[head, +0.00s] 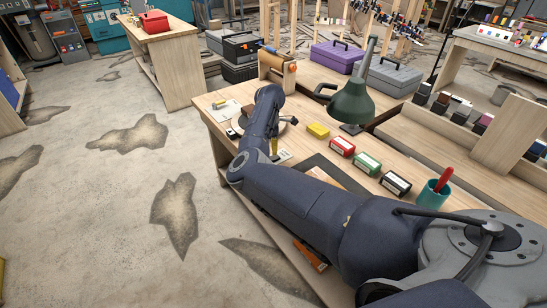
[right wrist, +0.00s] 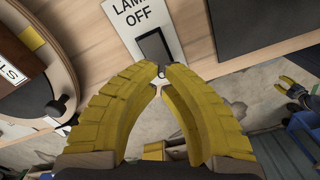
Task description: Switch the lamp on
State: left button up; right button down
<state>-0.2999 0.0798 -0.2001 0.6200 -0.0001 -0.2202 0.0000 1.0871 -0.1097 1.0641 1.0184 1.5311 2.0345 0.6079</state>
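The green desk lamp (head: 352,104) stands at the back of the wooden workbench, its shade turned down; the bulb is hidden and I see no glow. In the right wrist view a black rocker switch (right wrist: 154,46) sits on a white plate (right wrist: 128,14) whose visible text reads "LAM" and "OFF". My right gripper (right wrist: 163,72) has its yellow fingertips together, at the lower edge of the switch; I cannot tell whether they touch it. In the head view the right gripper (head: 274,147) is mostly hidden by my arm. A small yellow gripper, apparently my left (right wrist: 292,87), shows at the right edge.
On the bench (head: 292,88) are a yellow block (head: 318,131), red (head: 342,146), green (head: 367,163) and black (head: 396,184) boxes, and a teal cup (head: 434,194) with a red item. A round wooden piece (right wrist: 50,50) lies left of the switch, a dark panel (right wrist: 262,25) right.

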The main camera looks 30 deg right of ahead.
jog(key=shift+f, duration=1.95)
dwell(1.7)
jog(key=shift+r, duration=3.55)
